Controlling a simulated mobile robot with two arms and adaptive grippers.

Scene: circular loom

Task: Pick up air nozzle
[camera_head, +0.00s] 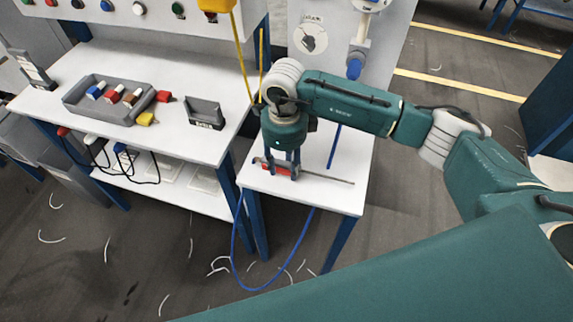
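The air nozzle (318,177) has a red body and a long thin metal tube pointing right. It lies on or just above the small white side table (335,200). My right gripper (283,173) points down at the nozzle's red body, with its fingers at the body and partly hiding it. I cannot tell whether the fingers are closed on it. A blue hose (236,262) hangs in a loop below the table's front edge. My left gripper is not in view.
A larger white workbench (190,65) on the left holds a grey tray (75,100) of coloured parts and a small dark holder (205,112). A yellow cord (240,55) hangs near my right wrist. A white panel stands behind the side table.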

